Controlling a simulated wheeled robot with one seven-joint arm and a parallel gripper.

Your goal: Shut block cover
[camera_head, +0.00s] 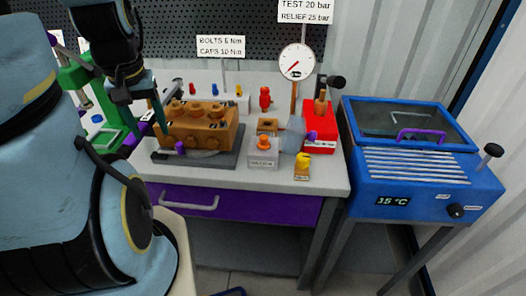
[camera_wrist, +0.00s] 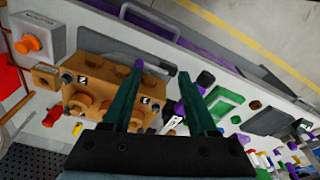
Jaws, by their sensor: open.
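The orange-brown pump block (camera_head: 205,132) sits on a dark base plate (camera_head: 225,160) on the workbench. The block also shows in the wrist view (camera_wrist: 95,65), with round caps on its top. A purple knob (camera_head: 180,147) is at the block's front left; it also shows in the wrist view (camera_wrist: 139,64), at the tip of one finger. Whether that finger touches it I cannot tell. I cannot clearly make out which part is the cover. My gripper (camera_wrist: 160,70) is open, its green fingers apart with nothing visibly held between them. In the head view, my gripper (camera_head: 148,128) is at the block's left end.
A grey box with an orange knob (camera_head: 263,150), a yellow-topped part (camera_head: 302,168) and a red unit (camera_head: 320,130) stand right of the block. A pressure gauge (camera_head: 297,62) rises behind. Green fixtures (camera_head: 105,105) crowd the left. A blue heater cabinet (camera_head: 425,180) stands at right.

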